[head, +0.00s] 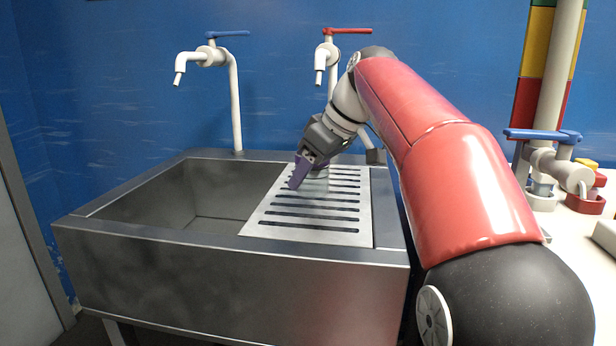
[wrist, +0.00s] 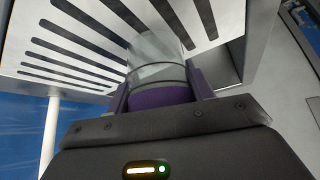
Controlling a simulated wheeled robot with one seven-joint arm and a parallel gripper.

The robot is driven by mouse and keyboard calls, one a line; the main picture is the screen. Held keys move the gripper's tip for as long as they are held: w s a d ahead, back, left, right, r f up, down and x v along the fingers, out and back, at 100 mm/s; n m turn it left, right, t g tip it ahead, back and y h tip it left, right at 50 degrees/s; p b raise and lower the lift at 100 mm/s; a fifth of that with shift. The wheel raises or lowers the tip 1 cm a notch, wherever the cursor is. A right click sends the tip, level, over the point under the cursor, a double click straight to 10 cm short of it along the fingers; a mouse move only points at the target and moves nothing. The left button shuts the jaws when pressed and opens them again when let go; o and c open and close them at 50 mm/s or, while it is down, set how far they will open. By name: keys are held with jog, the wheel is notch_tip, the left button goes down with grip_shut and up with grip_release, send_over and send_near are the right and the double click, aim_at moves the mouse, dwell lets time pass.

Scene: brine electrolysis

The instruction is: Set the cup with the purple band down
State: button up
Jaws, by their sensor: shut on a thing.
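The cup is clear glass with a purple band (wrist: 160,96), seen in the wrist view between the two fingers of my gripper (wrist: 158,82). Its clear part (wrist: 156,52) stands out beyond the fingers, against the slotted metal drainboard (wrist: 75,72). In the head view my gripper (head: 306,172) is low over the back left part of the drainboard (head: 268,222), with a bit of the cup (head: 318,173) showing beside the purple fingers. My gripper is shut on the cup. I cannot tell whether the cup touches the slats.
The open sink basin (head: 190,202) lies left of the drainboard. A tap with a blue handle (head: 234,95) and one with a red handle (head: 330,52) stand behind. A counter with valves (head: 560,170) is at the right. The drainboard's front part is clear.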

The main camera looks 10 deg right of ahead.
aim_at(311, 185)
jog(key=shift+w+d+r, duration=0.1)
jog(key=shift+w+d, duration=0.1)
jog(key=shift+w, duration=0.3)
jog(key=shift+w+d, duration=0.2)
jog(key=shift+w, duration=0.25)
jog(key=shift+f+b, duration=0.35)
jog(key=shift+f, duration=1.45)
jog(key=shift+f, duration=0.15)
jog(key=o, duration=1.1)
